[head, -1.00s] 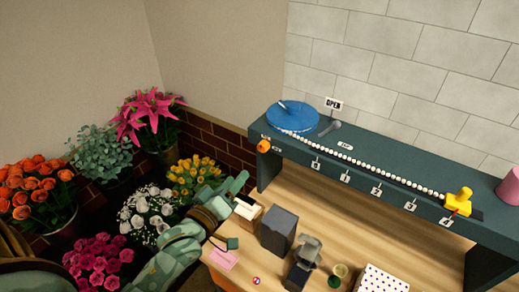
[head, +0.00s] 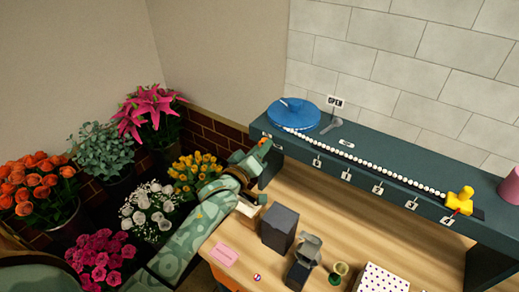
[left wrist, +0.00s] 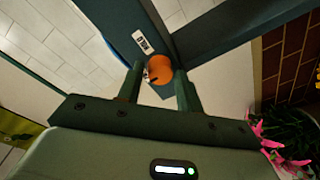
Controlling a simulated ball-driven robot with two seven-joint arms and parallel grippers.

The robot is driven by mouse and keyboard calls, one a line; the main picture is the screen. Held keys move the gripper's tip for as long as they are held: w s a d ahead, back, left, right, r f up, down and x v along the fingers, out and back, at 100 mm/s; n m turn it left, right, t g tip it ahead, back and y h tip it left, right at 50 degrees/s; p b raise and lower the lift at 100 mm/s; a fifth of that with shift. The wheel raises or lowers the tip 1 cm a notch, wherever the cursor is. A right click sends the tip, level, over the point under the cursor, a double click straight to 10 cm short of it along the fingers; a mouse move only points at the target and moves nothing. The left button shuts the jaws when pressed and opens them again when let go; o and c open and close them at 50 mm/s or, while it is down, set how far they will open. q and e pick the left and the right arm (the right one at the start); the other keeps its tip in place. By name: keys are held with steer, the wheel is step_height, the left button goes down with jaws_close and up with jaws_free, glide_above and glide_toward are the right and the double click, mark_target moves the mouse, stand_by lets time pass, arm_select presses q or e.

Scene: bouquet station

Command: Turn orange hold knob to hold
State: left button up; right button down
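The orange hold knob (head: 265,142) sits on the left end of the teal shelf's front face, partly hidden by my left gripper (head: 259,153) in the head view. In the left wrist view the round orange knob (left wrist: 160,67) lies between the tips of my left gripper (left wrist: 160,76). Its two green fingers are apart, one on each side, with a narrow gap visible beside the knob. I cannot tell whether either finger touches it. A small white label (left wrist: 142,41) is beside the knob, its text unreadable. My right gripper is not in view.
The teal shelf (head: 400,156) carries a blue disc (head: 294,113), a string of white beads and a yellow piece (head: 460,200). Below on the wooden table are a dark box (head: 280,228), a pink card (head: 224,254) and a dotted box (head: 384,281). Flower buckets stand left.

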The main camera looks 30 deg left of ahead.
arm_select(q)
steer(key=c, duration=0.5)
steer(key=shift+c, duration=0.2)
steer(key=shift+m, duration=0.3)
steer(key=shift+m+t+h+p, duration=0.2)
steer(key=shift+m+h+p, duration=0.25)
steer(key=shift+m, duration=4.1)
steer(key=shift+m+t+h+p, duration=0.2)
steer(key=shift+m+h+p, duration=0.25)
steer(key=shift+m, duration=4.1)
steer(key=o, duration=1)
steer(key=shift+f, duration=0.1)
steer(key=shift+c, duration=0.2)
